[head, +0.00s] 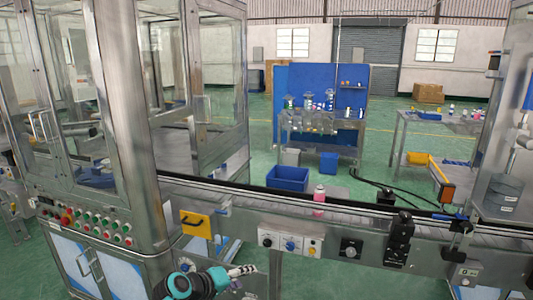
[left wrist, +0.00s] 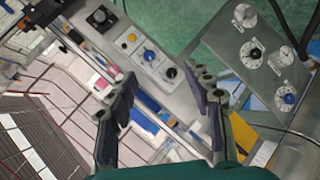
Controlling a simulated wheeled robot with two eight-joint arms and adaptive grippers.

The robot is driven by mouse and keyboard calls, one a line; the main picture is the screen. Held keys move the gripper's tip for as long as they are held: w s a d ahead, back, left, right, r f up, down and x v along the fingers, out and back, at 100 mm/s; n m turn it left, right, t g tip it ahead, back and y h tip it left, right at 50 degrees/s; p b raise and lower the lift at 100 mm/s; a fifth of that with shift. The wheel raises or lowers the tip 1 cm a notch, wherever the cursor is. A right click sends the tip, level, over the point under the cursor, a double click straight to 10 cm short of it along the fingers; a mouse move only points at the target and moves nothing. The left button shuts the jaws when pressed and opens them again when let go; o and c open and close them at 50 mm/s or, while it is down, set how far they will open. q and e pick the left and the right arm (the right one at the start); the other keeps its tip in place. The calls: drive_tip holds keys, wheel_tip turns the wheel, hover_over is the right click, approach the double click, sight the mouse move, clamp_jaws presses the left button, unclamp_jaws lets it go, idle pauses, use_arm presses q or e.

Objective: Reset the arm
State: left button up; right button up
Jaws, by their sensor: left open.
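My left arm, dark with teal bands, reaches in at the bottom of the head view. Its gripper (head: 246,271) is in front of the conveyor's front panel and below the conveyor top. In the left wrist view the two dark fingers of my left gripper (left wrist: 165,82) are spread apart with nothing between them. My right gripper is in neither view. A pink can with a pale top (head: 319,195) stands upright on the conveyor (head: 270,197), beyond and to the right of my left gripper.
A panel with knobs (head: 290,244) is on the conveyor front, right of my left gripper. A yellow-faced box (head: 196,224) is on the left. A glazed machine cabinet (head: 120,120) stands at the left. Blue bins (head: 287,178) lie behind the conveyor.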

use_arm(q)
drive_tip(key=s+a+f+m+y, duration=0.1)
drive_tip(key=s+a+y, duration=0.1)
drive_tip(key=s, duration=0.6)
drive_tip(key=s+a+f+m+g+y, duration=0.1)
drive_tip(key=s+a+m+y, duration=0.1)
drive_tip(key=s+a, duration=0.3)
drive_tip(key=s+a+f+m+g+y, duration=0.1)
drive_tip(key=s+a+y, duration=0.2)
drive_tip(key=s, duration=0.8)
drive_tip(key=shift+s+a+f+m, duration=0.35)
drive_tip(key=shift+f+m, duration=0.05)
